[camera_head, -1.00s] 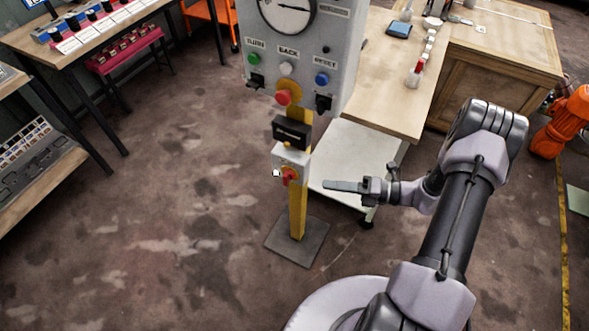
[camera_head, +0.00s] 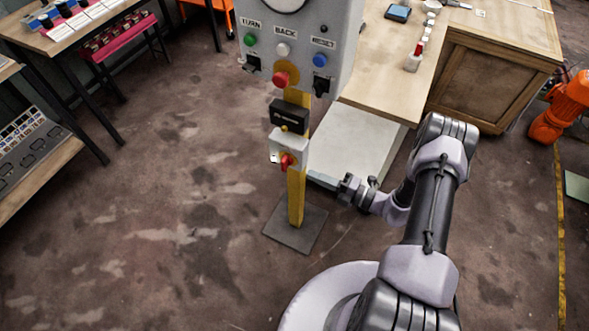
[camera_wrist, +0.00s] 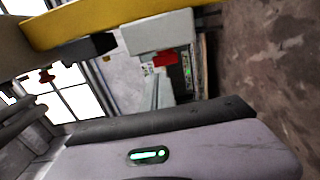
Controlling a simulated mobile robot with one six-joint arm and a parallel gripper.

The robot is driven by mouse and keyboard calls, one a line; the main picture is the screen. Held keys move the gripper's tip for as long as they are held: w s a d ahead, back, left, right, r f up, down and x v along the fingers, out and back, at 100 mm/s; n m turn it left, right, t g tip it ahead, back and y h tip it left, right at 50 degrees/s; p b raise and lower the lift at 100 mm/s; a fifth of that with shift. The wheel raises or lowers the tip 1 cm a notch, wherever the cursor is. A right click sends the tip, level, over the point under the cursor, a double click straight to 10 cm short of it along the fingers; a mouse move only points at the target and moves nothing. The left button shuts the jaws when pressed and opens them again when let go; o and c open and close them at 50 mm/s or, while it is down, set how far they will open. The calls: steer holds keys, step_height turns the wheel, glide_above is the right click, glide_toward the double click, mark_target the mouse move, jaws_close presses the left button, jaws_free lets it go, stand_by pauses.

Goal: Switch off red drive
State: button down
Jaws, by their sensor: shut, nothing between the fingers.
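A red rotary switch (camera_head: 287,160) sits on the front of a small light grey box (camera_head: 276,149) on a yellow post. In the wrist view, the red switch (camera_wrist: 165,59) sticks out below the grey box (camera_wrist: 155,35). Its exact turn position is too small to read. My gripper (camera_head: 312,177) is shut and empty, its long flat fingers pointing left, low and to the right of the switch near the post. In the wrist view the fingers (camera_wrist: 157,92) point up toward the switch. I cannot tell whether they touch it.
Above the switch are a black box (camera_head: 289,115), a red mushroom button (camera_head: 281,79) and a grey control panel (camera_head: 300,40) with green, white and blue buttons. A white low shelf (camera_head: 350,145) and wooden bench (camera_head: 395,75) stand behind the post. The floor to the left is open.

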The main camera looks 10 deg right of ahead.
mark_target(285, 164)
steer(key=b+x, duration=0.2)
steer(key=x, duration=0.5)
steer(key=shift+w+a, duration=0.1)
steer(key=shift+a, duration=0.1)
steer(key=shift+d+r+p, duration=0.1)
steer(key=shift+r+p, duration=0.05)
steer(key=shift+p, duration=0.2)
